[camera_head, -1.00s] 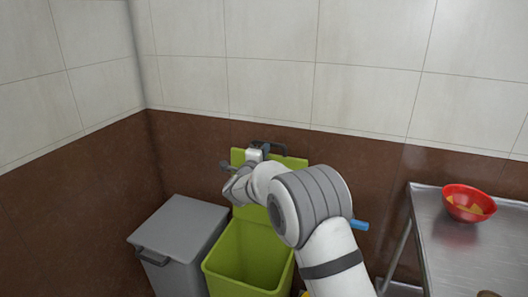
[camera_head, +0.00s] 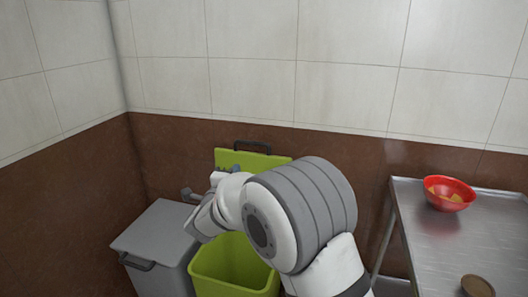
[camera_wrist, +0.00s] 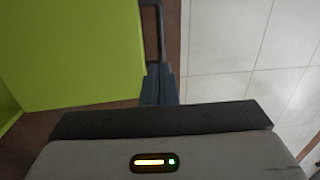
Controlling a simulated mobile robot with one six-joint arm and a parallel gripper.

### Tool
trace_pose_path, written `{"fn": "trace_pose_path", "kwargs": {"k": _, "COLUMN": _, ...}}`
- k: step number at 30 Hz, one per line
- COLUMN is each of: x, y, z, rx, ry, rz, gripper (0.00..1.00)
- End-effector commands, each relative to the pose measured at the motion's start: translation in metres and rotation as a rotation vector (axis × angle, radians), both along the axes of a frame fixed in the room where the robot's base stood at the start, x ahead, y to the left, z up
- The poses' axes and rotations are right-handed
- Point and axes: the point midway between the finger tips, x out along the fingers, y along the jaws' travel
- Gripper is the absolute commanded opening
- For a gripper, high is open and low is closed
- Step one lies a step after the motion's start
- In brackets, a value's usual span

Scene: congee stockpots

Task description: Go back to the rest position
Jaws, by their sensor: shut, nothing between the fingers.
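My gripper (camera_wrist: 160,88) is shut and empty in the wrist view, its dark fingers together. They overlap the lower end of the lid's black handle in that picture; I cannot tell whether they touch it. In the head view my bent arm hides most of the gripper, left of and in front of the raised green lid (camera_head: 242,159). The lid also fills the left of the wrist view (camera_wrist: 75,50). It stands upright, open, behind the green bin (camera_head: 208,284), whose top is open.
A grey bin (camera_head: 160,232) with its lid shut stands left of the green bin. At right is a metal table (camera_head: 430,232) with a red bowl (camera_head: 448,202) holding yellowish pieces and a round brown object (camera_head: 477,286). Tiled walls close off the back and left.

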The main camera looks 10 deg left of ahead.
Motion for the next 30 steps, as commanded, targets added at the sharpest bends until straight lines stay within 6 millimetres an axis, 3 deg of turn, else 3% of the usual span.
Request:
{"fn": "trace_pose_path", "kwargs": {"k": 1, "x": 0.005, "y": -0.011, "z": 0.019, "rx": -0.022, "ry": 0.018, "rz": 0.018, "gripper": 0.00}}
{"fn": "trace_pose_path", "kwargs": {"k": 7, "x": 0.012, "y": -0.068, "z": 0.077, "rx": -0.257, "ry": 0.182, "rz": 0.197, "gripper": 0.00}}
{"fn": "trace_pose_path", "kwargs": {"k": 11, "x": -0.007, "y": -0.114, "z": 0.101, "rx": -0.460, "ry": 0.306, "rz": 0.331, "gripper": 0.00}}
{"fn": "trace_pose_path", "kwargs": {"k": 14, "x": -0.034, "y": -0.153, "z": 0.113, "rx": -0.621, "ry": 0.407, "rz": 0.431, "gripper": 0.00}}
{"fn": "trace_pose_path", "kwargs": {"k": 20, "x": -0.117, "y": -0.238, "z": 0.121, "rx": -0.934, "ry": 0.640, "rz": 0.631, "gripper": 0.00}}
{"fn": "trace_pose_path", "kwargs": {"k": 24, "x": -0.193, "y": -0.299, "z": 0.120, "rx": -1.123, "ry": 0.831, "rz": 0.772, "gripper": 0.00}}
{"fn": "trace_pose_path", "kwargs": {"k": 27, "x": -0.245, "y": -0.335, "z": 0.119, "rx": -1.219, "ry": 0.962, "rz": 0.866, "gripper": 0.00}}
{"fn": "trace_pose_path", "kwargs": {"k": 30, "x": -0.286, "y": -0.359, "z": 0.117, "rx": -1.276, "ry": 1.067, "rz": 0.940, "gripper": 0.00}}
